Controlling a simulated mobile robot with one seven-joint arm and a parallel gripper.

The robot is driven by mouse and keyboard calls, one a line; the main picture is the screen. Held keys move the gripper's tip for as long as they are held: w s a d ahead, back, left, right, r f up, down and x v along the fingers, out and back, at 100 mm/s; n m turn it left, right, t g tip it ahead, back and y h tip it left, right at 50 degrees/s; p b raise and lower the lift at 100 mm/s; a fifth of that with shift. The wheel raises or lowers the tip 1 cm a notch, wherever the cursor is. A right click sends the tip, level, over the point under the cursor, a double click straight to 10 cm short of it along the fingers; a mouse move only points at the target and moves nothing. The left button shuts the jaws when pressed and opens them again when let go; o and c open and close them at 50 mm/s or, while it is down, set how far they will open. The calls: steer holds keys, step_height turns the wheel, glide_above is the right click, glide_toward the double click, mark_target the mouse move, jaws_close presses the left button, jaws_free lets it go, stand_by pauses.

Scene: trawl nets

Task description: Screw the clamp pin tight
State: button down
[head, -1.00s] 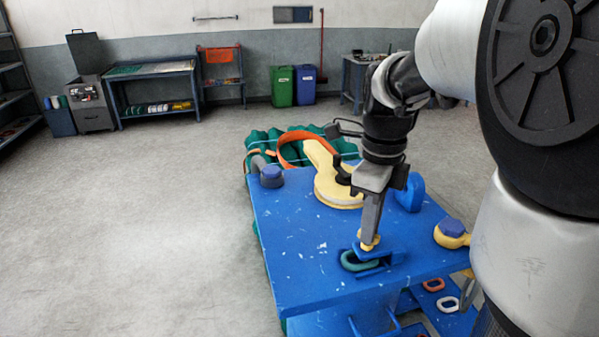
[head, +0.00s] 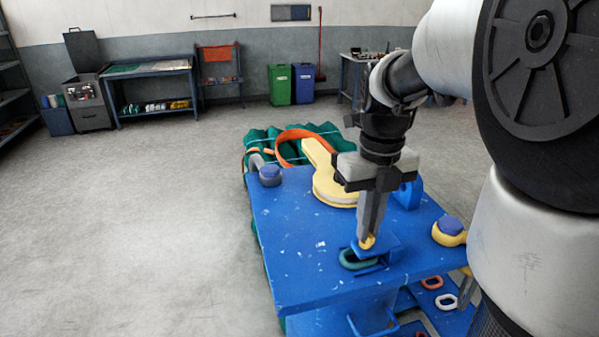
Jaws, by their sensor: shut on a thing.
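The clamp pin's yellow head (head: 367,242) shows at the top of a small blue clamp (head: 386,247) near the front of the blue table. My gripper (head: 368,238) points straight down over it and is shut on the pin's head, with its fingers hiding much of it. A dark green link (head: 356,260) lies in the clamp, partly under its top plate. The pin's shaft is hidden, so I cannot tell how deep it sits.
The blue table (head: 292,250) also carries a yellow block (head: 325,180), a grey shackle with a blue pin head (head: 270,175), and a yellow shackle (head: 450,232) at right. Orange and white links (head: 444,302) lie lower right. Green netting (head: 262,140) is behind. The table's left part is clear.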

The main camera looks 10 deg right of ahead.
steer(key=shift+w+r, duration=0.15)
steer(key=shift+r, duration=0.1)
steer(key=c, duration=1.9)
jaws_free()
steer(key=shift+c, duration=0.2)
steer(key=shift+o, duration=0.4)
steer(key=shift+f, duration=0.1)
step_height(320, 180, up, 17)
steer(key=shift+r, duration=0.2)
